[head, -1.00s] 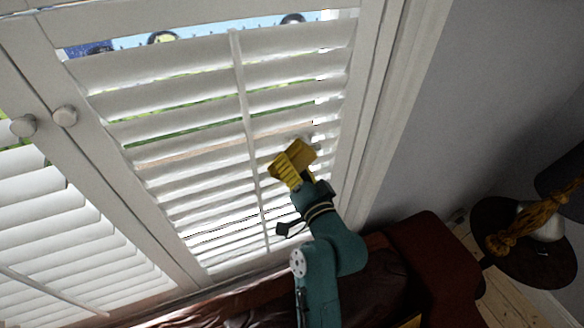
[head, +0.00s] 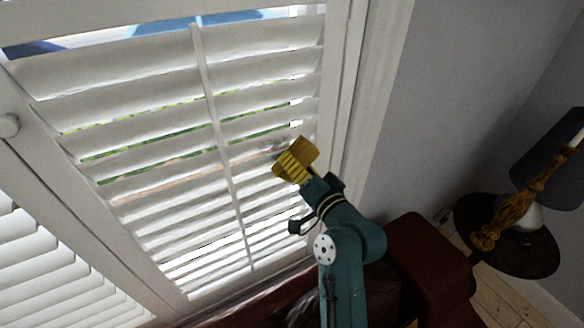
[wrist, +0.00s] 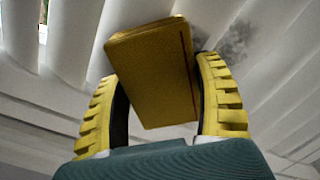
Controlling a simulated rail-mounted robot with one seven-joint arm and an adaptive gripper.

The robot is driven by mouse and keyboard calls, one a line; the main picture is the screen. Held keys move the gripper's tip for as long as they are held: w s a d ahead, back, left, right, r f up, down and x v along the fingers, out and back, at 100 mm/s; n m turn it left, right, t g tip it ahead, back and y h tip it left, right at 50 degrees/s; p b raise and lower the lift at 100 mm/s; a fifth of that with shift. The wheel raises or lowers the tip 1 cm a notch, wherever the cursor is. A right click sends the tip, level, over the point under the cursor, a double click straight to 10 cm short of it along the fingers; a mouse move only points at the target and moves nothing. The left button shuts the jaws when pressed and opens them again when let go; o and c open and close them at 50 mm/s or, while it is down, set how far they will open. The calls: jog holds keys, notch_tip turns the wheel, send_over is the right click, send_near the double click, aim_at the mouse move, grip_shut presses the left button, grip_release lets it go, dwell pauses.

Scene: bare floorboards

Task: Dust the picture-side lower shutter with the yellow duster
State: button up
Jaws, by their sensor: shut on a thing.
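My gripper (head: 291,168), with yellow ridged fingers, is shut on the yellow duster (head: 304,150). In the wrist view the duster (wrist: 155,75) is a flat yellow block between the two fingers. It is in front of the right-hand part of the white louvred shutter (head: 165,92), near its right frame. I cannot tell whether it touches the slats. A grey dust smudge (wrist: 238,42) shows on the slats right of the duster in the wrist view. In the head view a faint smudge (head: 274,146) lies just left of the duster, which may hide some of it.
Another louvred panel (head: 50,270) is at lower left, with a round white knob (head: 9,126) on the frame. A dark red sofa (head: 425,258) stands below right. A round dark table (head: 510,250) with a lamp (head: 550,160) is at right. The grey wall is bare.

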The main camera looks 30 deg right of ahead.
aim_at(263, 159)
jog(key=shift+a+r+p, duration=0.15)
jog(key=shift+a+p, duration=2.05)
jog(key=shift+a, duration=1.25)
jog(key=shift+r+p, duration=0.95)
jog(key=shift+r, duration=0.3)
jog(key=shift+d+f+b, duration=0.1)
jog(key=shift+d+b, duration=0.3)
jog(key=shift+b, duration=0.05)
jog(key=shift+d+b, duration=1.9)
jog(key=shift+d, duration=1.3)
jog(key=shift+a+p, duration=0.35)
jog(key=shift+p, duration=0.05)
jog(key=shift+a+r+p, duration=0.2)
jog(key=shift+a+p, duration=0.3)
jog(key=shift+a, duration=0.4)
jog(key=shift+a+p, duration=1.3)
jog(key=shift+a, duration=0.85)
jog(key=shift+a+f, duration=0.2)
